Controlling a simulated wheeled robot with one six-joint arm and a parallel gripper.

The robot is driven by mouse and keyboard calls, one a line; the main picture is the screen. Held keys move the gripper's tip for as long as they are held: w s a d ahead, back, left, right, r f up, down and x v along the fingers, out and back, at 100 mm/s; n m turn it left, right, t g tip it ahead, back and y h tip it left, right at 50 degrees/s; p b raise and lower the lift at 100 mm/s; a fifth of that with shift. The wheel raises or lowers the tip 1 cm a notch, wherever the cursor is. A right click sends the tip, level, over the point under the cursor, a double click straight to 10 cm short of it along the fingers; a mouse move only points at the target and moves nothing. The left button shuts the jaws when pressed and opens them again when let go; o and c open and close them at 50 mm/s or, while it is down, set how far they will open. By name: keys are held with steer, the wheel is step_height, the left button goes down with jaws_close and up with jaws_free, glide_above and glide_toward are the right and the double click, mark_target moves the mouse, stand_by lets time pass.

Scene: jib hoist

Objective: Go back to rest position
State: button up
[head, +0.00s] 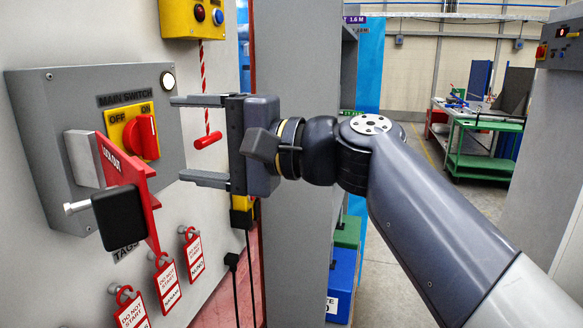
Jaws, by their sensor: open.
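My gripper (188,140) is open and empty, with its two parallel fingers pointing left toward the grey main switch box (55,110). The fingertips are close to the right side of the box; I cannot tell whether they touch it. The red rotary switch handle (141,137) sits on a yellow plate marked OFF and ON. A red lockout piece (122,166) with a black block (120,217) hangs at the lower left of the box, apart from my gripper.
Several red "do not start" tags (167,283) hang on hooks below the box. A red pull handle (208,140) hangs on a striped cord behind the fingers from a yellow control box (192,18). A grey column (300,240) stands behind my gripper. A green workbench (480,145) stands far right.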

mark_target(154, 136)
steer(key=p+x, duration=0.1)
steer(key=x, duration=0.5)
steer(key=n, duration=0.2)
steer(key=shift+s+d+n+b, duration=0.1)
steer(key=shift+d+n+b, duration=0.2)
steer(key=shift+n, duration=0.1)
steer(key=n, duration=0.6)
steer(key=shift+r, duration=0.15)
steer(key=n+p, duration=0.1)
steer(key=n, duration=0.4)
steer(key=shift+s+r+p, duration=0.1)
steer(key=shift+s+p, duration=0.05)
steer(key=shift+p, duration=0.25)
steer(key=n+p, duration=0.2)
steer(key=n, duration=0.1)
steer(key=shift+a, duration=0.1)
steer(key=shift+n, duration=0.5)
steer(key=shift+p, duration=0.3)
